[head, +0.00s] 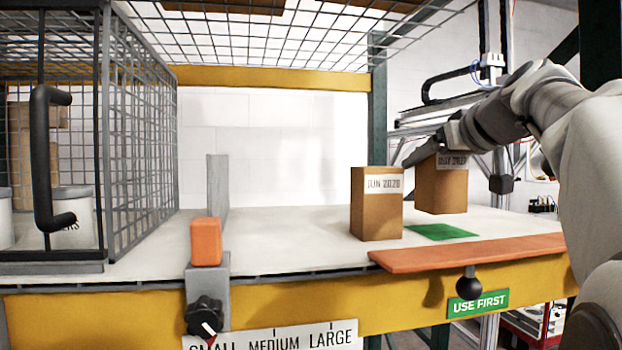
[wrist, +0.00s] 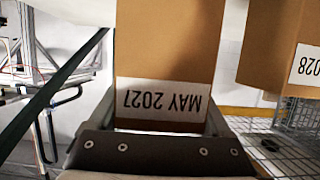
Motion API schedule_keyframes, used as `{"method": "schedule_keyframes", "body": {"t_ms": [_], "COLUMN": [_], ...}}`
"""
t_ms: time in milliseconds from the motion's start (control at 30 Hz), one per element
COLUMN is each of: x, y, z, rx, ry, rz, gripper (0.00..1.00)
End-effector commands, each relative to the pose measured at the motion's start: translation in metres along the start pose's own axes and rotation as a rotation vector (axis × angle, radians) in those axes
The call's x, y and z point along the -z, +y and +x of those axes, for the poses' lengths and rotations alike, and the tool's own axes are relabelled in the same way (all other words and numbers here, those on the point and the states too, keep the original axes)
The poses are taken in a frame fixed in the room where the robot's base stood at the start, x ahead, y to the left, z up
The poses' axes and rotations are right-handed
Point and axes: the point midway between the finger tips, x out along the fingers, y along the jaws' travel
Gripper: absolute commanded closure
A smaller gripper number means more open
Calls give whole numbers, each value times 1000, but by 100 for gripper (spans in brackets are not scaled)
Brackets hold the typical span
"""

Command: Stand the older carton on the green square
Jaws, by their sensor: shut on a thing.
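The carton marked MAY 2027 (head: 442,188) is brown with a white label near its top. My gripper (head: 428,152) is shut on it from above. In the wrist view the carton (wrist: 168,40) is between the fingers, its label upside down in the picture. The green square (head: 441,231) lies flat on the white shelf and looks bare. The carton's base shows just above and behind the square in the head view; I cannot tell how high it hangs. The other carton, marked JUN 2028 (head: 377,205), stands upright left of the square; it also shows in the wrist view (wrist: 285,45).
An orange board (head: 465,253) runs along the front edge, over a USE FIRST sign (head: 478,303). A wire cage (head: 140,150) stands at the left. A grey upright plate (head: 217,182) and an orange block (head: 205,241) are left of centre. The shelf between them and the cartons is clear.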

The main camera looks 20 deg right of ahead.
Motion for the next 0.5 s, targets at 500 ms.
{"method": "schedule_keyframes", "body": {"t_ms": [500], "x": [-28], "y": [0], "z": [10], "rx": [-1], "ry": [3], "rz": [0], "gripper": [95]}}
